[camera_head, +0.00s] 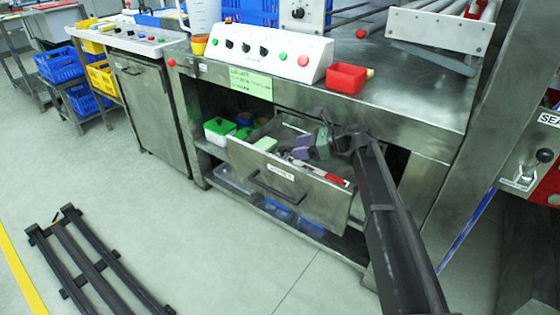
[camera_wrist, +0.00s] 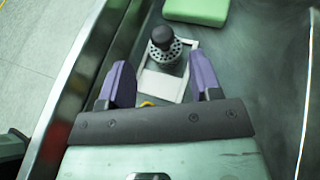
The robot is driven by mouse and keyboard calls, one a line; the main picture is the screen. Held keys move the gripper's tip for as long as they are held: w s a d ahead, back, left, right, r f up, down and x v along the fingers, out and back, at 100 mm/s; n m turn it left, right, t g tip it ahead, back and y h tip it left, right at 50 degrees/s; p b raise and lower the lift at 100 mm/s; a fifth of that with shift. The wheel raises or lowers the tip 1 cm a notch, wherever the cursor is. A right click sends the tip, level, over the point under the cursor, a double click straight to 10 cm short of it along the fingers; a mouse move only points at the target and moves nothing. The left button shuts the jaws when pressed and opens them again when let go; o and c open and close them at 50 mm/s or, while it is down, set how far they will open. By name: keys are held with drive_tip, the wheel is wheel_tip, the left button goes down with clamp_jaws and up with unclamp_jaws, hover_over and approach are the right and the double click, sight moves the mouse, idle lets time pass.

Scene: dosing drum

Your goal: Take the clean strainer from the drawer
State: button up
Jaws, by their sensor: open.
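The drawer (camera_head: 265,187) is pulled open under the steel counter, and my arm reaches down into it from the right. In the wrist view a strainer (camera_wrist: 165,54), a perforated metal cylinder with a dark knob on top, stands upright on a pale square plate (camera_wrist: 160,86) on the drawer floor. My gripper (camera_wrist: 163,84) is open, its two purple fingers apart, with the strainer ahead of and between them, not touching. In the head view my gripper (camera_head: 312,148) is small over the drawer and the strainer cannot be made out.
A green block (camera_wrist: 197,10) lies beyond the strainer. The drawer's metal wall (camera_wrist: 72,84) runs close along the left of my fingers. A red item (camera_head: 327,175) lies at the drawer's right. A red bin (camera_head: 347,78) and a control box (camera_head: 268,52) stand on the counter above.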

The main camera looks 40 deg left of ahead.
sight(285, 149)
drive_tip(key=b+x, duration=0.1)
drive_tip(key=x, duration=0.4)
drive_tip(key=shift+s+r+b, duration=0.1)
drive_tip(key=shift+s+b, duration=0.05)
drive_tip(key=shift+b, duration=0.2)
drive_tip(key=shift+r, duration=0.1)
drive_tip(key=c, duration=1)
drive_tip(key=shift+r, duration=0.1)
